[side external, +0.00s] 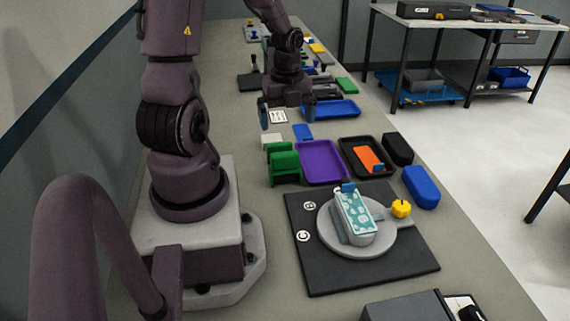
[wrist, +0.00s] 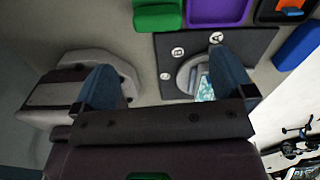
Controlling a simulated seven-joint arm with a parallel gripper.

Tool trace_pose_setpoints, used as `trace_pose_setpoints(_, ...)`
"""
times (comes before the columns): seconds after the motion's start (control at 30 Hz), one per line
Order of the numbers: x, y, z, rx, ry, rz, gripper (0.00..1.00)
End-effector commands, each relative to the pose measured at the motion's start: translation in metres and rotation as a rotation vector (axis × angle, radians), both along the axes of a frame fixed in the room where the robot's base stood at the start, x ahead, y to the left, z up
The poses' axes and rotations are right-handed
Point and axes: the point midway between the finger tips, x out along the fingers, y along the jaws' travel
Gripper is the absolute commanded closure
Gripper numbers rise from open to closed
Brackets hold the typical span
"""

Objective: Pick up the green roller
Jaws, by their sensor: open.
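The green roller (side external: 284,163) appears as a chunky green shape on the bench, left of the purple tray (side external: 322,160) in the side view. It also shows at the top edge of the wrist view (wrist: 157,15), partly cut off.
A black mat (side external: 318,272) carries a round turntable with a teal-patterned piece (side external: 354,212) and a yellow knob (side external: 401,208). A black tray (side external: 350,145) holds an orange piece. Blue (side external: 421,187) and black (side external: 398,149) blocks lie right. A white block (side external: 271,140) is close behind the roller.

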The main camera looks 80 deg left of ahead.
Motion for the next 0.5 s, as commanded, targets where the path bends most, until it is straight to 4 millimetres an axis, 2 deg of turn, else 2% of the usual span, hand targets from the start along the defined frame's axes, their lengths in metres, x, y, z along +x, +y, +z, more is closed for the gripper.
trace_pose_setpoints(0.17,0.0,0.001,-0.005,0.003,-0.003,-0.107,0.0)
trace_pose_setpoints(0.5,0.0,-0.001,-0.061,-0.001,-0.002,-0.112,0.0)
